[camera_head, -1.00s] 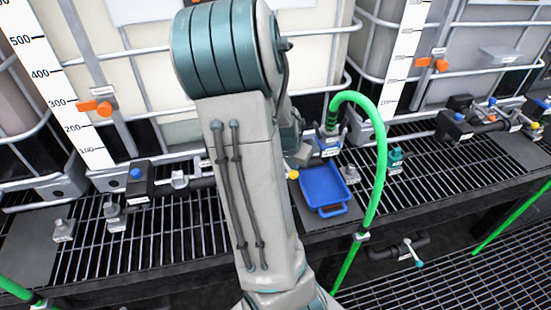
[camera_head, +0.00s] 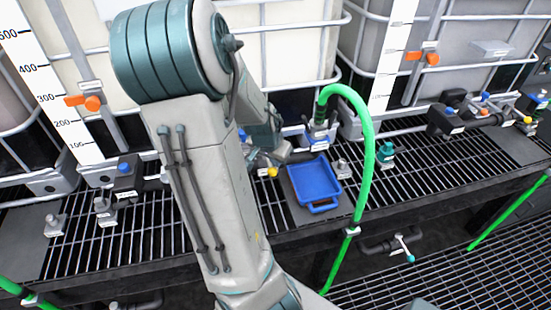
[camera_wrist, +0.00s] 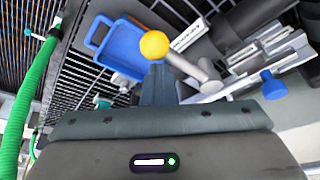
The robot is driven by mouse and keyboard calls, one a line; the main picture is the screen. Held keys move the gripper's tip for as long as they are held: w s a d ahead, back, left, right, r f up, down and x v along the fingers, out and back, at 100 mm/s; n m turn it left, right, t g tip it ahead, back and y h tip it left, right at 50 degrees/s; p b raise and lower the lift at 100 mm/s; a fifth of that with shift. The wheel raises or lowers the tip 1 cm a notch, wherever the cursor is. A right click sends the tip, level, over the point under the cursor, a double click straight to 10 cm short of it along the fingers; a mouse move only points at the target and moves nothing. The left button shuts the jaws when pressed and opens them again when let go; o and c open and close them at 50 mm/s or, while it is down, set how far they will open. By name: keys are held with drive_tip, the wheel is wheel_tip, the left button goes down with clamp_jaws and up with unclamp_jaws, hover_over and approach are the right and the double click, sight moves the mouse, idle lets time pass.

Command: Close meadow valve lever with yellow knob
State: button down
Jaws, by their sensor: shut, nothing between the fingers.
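The yellow knob (camera_head: 272,172) is a small ball left of the blue tray in the head view. It shows large in the wrist view (camera_wrist: 155,45), on the end of a grey lever (camera_wrist: 187,67) that runs down right toward the pipework. My gripper (camera_wrist: 158,70) is shut and empty; its dark fingertips end right at the knob's lower edge in the wrist view. I cannot tell whether they touch it. In the head view my arm hides most of the gripper and part of the valve.
A blue tray (camera_head: 313,182) lies on the grating beside the knob. A green hose (camera_head: 371,150) arches to its right. White tanks stand behind. A blue knob (camera_wrist: 273,85) sits on the pipework right of the lever in the wrist view.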

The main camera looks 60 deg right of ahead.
drive_tip(key=shift+r, duration=0.1)
wheel_tip(320, 180, up, 9)
drive_tip(key=w+a+p, duration=0.2)
drive_tip(key=p, duration=0.5)
drive_tip(key=shift+w+a+p, duration=0.15)
drive_tip(key=shift+a+p, duration=0.15)
drive_tip(key=shift+r, duration=0.1)
idle(0.3)
drive_tip(key=w+a+r+n+t+y+b, duration=0.1)
drive_tip(key=w+a+r+n+y+b, duration=0.2)
drive_tip(key=a, duration=0.7)
drive_tip(key=w+a+r+n+t+b, duration=0.1)
drive_tip(key=w+a+n+t, duration=0.3)
drive_tip(key=a, duration=0.6)
drive_tip(key=s+a+r+n+b, duration=0.1)
drive_tip(key=s+a+n, duration=0.3)
drive_tip(key=a, duration=0.3)
drive_tip(key=s+a+r+n+g+y+b, duration=0.1)
drive_tip(key=s+a+r+n, duration=0.1)
drive_tip(key=a+n, duration=0.4)
drive_tip(key=shift+s+a+r+g, duration=0.3)
drive_tip(key=shift+s+a, duration=0.35)
drive_tip(key=shift+s, duration=0.25)
